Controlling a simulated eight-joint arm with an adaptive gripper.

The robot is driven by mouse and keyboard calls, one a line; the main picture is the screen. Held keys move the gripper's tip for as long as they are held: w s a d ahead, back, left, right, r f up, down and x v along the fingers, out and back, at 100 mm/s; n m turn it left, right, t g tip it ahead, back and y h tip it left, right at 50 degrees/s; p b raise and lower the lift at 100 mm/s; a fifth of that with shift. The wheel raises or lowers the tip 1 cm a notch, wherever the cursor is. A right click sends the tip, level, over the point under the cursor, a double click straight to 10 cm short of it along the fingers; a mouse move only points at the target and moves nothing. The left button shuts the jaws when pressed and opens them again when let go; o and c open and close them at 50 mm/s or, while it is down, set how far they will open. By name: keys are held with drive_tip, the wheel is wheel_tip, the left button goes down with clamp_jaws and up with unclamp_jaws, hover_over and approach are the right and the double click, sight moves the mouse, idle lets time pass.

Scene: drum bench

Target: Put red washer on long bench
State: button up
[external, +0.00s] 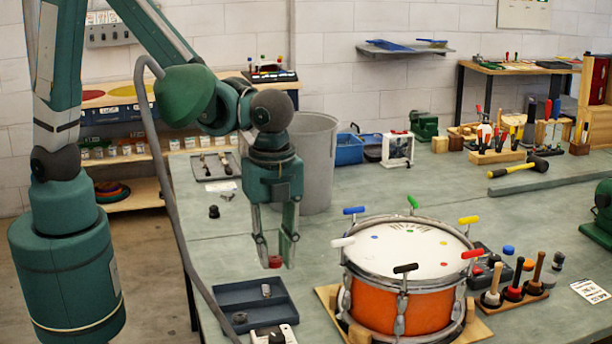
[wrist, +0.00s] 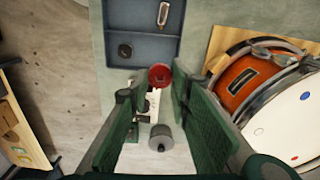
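The red washer (external: 275,262) is between my fingertips, above the bench and near the far edge of the dark tray in the external view. My gripper (external: 276,258) is shut on it. In the wrist view the washer (wrist: 160,76) shows between the tips of my gripper (wrist: 160,78), overlapping the near edge of the tray. The long bench (external: 335,190) is the grey-green surface beneath, running back to the right.
The two-part dark tray (external: 234,297) holds a silver cylinder (external: 266,291) and a dark round piece (external: 240,318). An orange drum (external: 395,305) with coloured handles stands close to the right. A grey bin (external: 316,150) stands behind. Bench between bin and drum is clear.

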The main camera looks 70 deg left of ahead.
sight(278, 258)
wheel_tip(278, 258, up, 15)
drive_tip(key=w+a+n, duration=0.2)
drive_tip(key=w+a, duration=1)
drive_tip(key=w, duration=0.3)
drive_tip(key=w+a+n, duration=0.2)
drive_tip(key=w+a, duration=1)
drive_tip(key=w, duration=0.3)
drive_tip(key=w+a+n, duration=0.1)
drive_tip(key=w+a, duration=0.3)
drive_tip(key=a, duration=0.6)
drive_tip(key=w+a+n+p, duration=0.1)
drive_tip(key=w+a, duration=0.3)
drive_tip(key=a, duration=0.7)
drive_tip(key=w+a+n, duration=0.2)
drive_tip(key=w+a, duration=0.3)
drive_tip(key=a, duration=0.5)
wheel_tip(278, 258, down, 19)
drive_tip(key=shift+s+d+r, duration=0.15)
drive_tip(key=shift+s+d, duration=0.05)
drive_tip(key=shift+d, duration=0.1)
drive_tip(key=shift+f, duration=3.1)
